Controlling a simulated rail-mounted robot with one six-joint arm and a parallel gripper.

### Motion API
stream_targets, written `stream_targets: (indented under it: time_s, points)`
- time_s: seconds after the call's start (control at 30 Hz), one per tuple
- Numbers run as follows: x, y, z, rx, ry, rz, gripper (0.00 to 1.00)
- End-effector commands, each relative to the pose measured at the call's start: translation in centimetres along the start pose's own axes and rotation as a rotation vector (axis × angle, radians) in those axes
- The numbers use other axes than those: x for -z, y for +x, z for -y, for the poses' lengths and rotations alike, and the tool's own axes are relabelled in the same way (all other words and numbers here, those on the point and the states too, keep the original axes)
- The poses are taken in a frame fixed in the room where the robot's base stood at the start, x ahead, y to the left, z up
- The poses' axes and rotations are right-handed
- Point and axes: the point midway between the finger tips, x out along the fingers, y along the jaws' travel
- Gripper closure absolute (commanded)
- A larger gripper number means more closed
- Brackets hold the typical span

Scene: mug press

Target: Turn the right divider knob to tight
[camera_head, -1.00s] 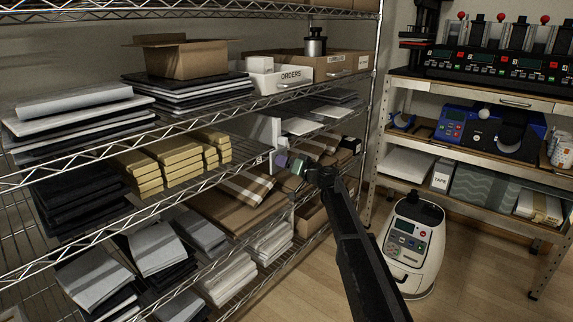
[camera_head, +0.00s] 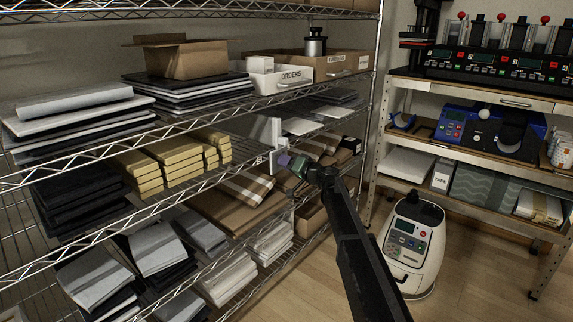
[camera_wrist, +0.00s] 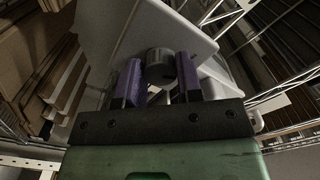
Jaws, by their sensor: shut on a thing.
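The white divider panel (camera_head: 276,132) stands on the middle shelf, to the right of the yellow stacks. In the wrist view the white divider panel (camera_wrist: 160,35) rises behind my fingers. The round grey knob (camera_wrist: 160,66) sits in front of it. My gripper (camera_wrist: 159,78) has its two purple fingers on either side of the knob and is shut on it. In the head view my gripper (camera_head: 284,161) is small at the shelf's front edge, and the knob is hidden. No tight or loose marking on the knob can be read.
Wire shelf edges run close around my gripper. Yellow stacks (camera_head: 167,160) lie left of the divider on the same shelf. Folded brown packets (camera_head: 247,188) lie below. A white wheeled machine (camera_head: 412,245) stands on the floor to the right of my arm.

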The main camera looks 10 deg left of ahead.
Motion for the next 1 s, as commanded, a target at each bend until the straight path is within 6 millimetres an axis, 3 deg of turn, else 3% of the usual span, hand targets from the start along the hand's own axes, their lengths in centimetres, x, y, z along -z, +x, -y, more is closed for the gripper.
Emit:
stream_targets:
  time_s: [1.0]
  points:
    - [0.03, -0.06, 0.06, 0.000, 0.887, 0.000, 0.90]
